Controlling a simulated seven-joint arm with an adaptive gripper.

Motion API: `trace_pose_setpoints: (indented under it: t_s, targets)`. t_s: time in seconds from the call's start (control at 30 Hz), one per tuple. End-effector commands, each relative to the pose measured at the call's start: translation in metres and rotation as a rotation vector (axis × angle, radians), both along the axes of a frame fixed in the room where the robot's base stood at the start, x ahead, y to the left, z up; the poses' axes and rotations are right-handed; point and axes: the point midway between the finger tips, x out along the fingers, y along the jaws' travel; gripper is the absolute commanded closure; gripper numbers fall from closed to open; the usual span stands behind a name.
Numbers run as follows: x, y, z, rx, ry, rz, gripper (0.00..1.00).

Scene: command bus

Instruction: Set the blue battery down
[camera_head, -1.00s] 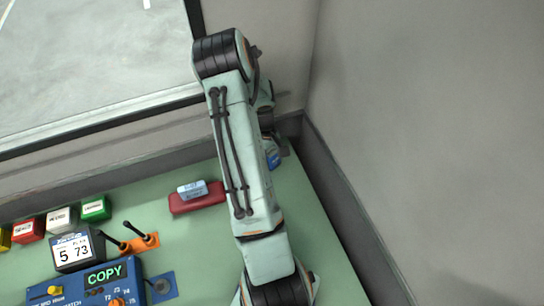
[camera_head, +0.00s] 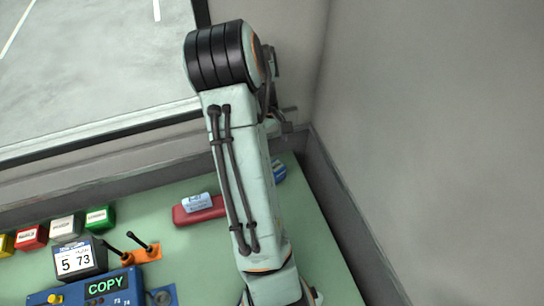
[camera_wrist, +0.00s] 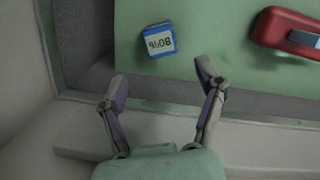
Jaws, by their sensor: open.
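The blue battery (camera_wrist: 160,40) has a white label and sits on the green tabletop near its edge in the wrist view. In the head view part of the blue battery (camera_head: 279,170) shows just right of my arm. My gripper (camera_wrist: 161,79) is open in the wrist view, its two fingers spread wide. The battery lies beyond the fingertips, apart from them, with nothing between the fingers. In the head view my gripper is mostly hidden behind my arm.
A red block (camera_head: 199,214) with a pale blue labelled piece (camera_head: 196,202) on it lies left of my arm. Coloured boxes, a display (camera_head: 79,259) and a blue COPY panel (camera_head: 95,288) stand farther left. Grey walls bound the green tabletop (camera_head: 313,235).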

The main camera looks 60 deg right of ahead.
Motion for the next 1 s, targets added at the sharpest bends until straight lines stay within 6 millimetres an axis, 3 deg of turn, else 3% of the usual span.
trace_pose_setpoints:
  t_s: [0.27, 0.37, 0.47, 0.53, 0.63, 0.7, 0.8, 0.9, 1.0]
  targets:
    - [0.001, 0.001, 0.007, 0.001, 0.000, 0.000, 0.31]
    - [0.011, 0.012, 0.016, 0.003, -0.016, 0.013, 0.31]
    - [0.038, 0.054, 0.041, 0.018, -0.060, 0.055, 0.31]
    - [0.057, 0.106, 0.067, 0.037, -0.101, 0.109, 0.31]
    - [0.062, 0.192, 0.101, 0.068, -0.140, 0.207, 0.31]
    - [0.049, 0.245, 0.117, 0.081, -0.153, 0.282, 0.31]
    - [0.017, 0.300, 0.128, 0.082, -0.158, 0.375, 0.31]
    - [-0.013, 0.329, 0.129, 0.068, -0.157, 0.442, 0.31]
    - [-0.033, 0.342, 0.126, 0.055, -0.155, 0.478, 0.31]
